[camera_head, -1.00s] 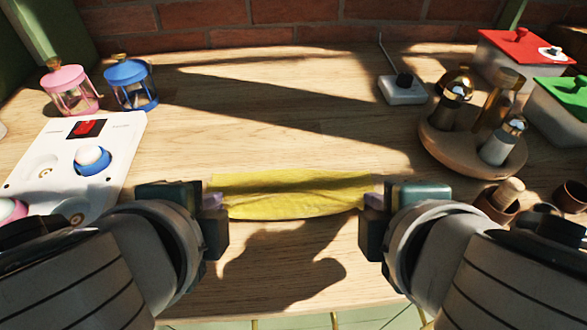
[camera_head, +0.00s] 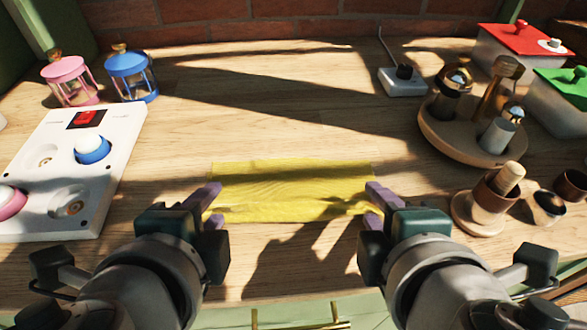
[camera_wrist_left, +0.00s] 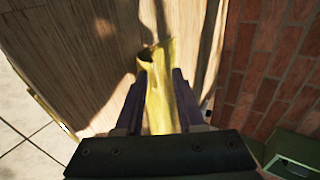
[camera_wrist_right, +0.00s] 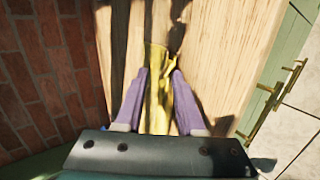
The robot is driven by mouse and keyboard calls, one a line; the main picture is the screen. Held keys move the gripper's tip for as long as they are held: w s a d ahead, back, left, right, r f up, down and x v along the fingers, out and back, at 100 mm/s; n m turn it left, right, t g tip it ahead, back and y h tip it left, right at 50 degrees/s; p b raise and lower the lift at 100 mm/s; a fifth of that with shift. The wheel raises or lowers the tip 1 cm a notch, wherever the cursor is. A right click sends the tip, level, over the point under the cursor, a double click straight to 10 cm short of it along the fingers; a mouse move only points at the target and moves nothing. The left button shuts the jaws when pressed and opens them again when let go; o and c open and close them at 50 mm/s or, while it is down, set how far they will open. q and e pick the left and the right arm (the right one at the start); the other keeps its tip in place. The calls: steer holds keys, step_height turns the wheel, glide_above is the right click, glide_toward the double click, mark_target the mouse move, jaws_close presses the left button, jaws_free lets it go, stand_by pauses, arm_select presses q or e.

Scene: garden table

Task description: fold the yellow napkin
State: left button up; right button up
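The yellow napkin (camera_head: 290,185) lies on the wooden table in the head view as a wide, short rectangle with a raised crease along its near side. It looks folded over, though the layers are hard to tell apart. My left gripper (camera_head: 211,207) is at its left end with purple fingers spread. In the left wrist view the napkin (camera_wrist_left: 160,95) runs between the open fingers (camera_wrist_left: 156,98). My right gripper (camera_head: 377,205) is at its right end, also spread. In the right wrist view the napkin (camera_wrist_right: 158,90) lies between the open fingers (camera_wrist_right: 158,92). Neither gripper visibly pinches it.
A white panel (camera_head: 50,150) with a red switch and knobs stands left, lanterns (camera_head: 130,75) behind it. A round wooden tray (camera_head: 430,140) with shakers and bottles stands right, beside lidded boxes (camera_head: 510,50). Small wooden pots (camera_head: 490,200) stand near right. The table behind the napkin is clear.

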arm_select(q)
steer(key=shift+o, duration=1.1)
arm_select(e)
steer(key=shift+o, duration=1.1)
arm_select(q)
steer(key=shift+s+r, duration=0.1)
steer(key=shift+r, duration=0.2)
arm_select(e)
steer(key=shift+s+r, duration=0.1)
steer(key=shift+r, duration=0.2)
arm_select(q)
steer(key=s+r, duration=0.5)
steer(key=r, duration=0.3)
steer(key=shift+s+r, duration=0.25)
steer(key=shift+s, duration=0.15)
arm_select(e)
steer(key=s+r, duration=0.5)
steer(key=r, duration=0.3)
steer(key=shift+s+r, duration=0.2)
steer(key=shift+s, duration=0.2)
